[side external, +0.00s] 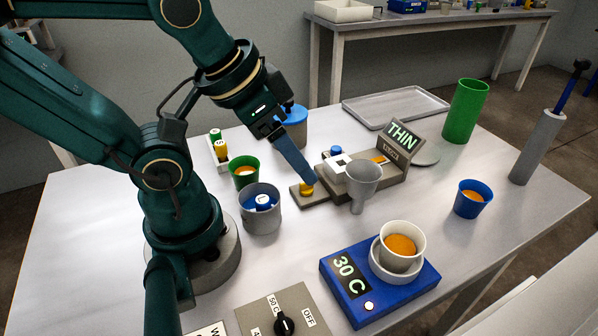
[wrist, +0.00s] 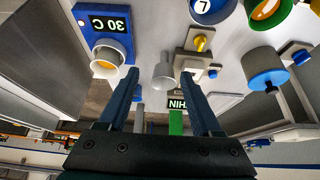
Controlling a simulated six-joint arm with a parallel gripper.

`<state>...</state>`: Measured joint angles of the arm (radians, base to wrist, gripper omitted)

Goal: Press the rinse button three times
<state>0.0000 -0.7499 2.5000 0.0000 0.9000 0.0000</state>
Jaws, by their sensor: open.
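No label reading "rinse" is legible, so I cannot tell for sure which control is the rinse button. A yellow knob (side external: 307,188) stands on a small grey plate at the front end of the grey device (side external: 395,172) with the "THIN" display. It also shows in the wrist view (wrist: 201,43). A small blue button (side external: 336,150) sits at the back of that device. My gripper (side external: 311,180) points down, its tip seen just over the yellow knob; contact cannot be told. In the wrist view my gripper (wrist: 160,79) has its fingers wide apart, with nothing held.
A grey funnel cup (side external: 362,182) stands close right of the fingers. A grey pot (side external: 260,212), a green cup (side external: 245,174) and a blue-lidded pot (side external: 292,128) are nearby. A blue heater (side external: 352,300) carries a white cup.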

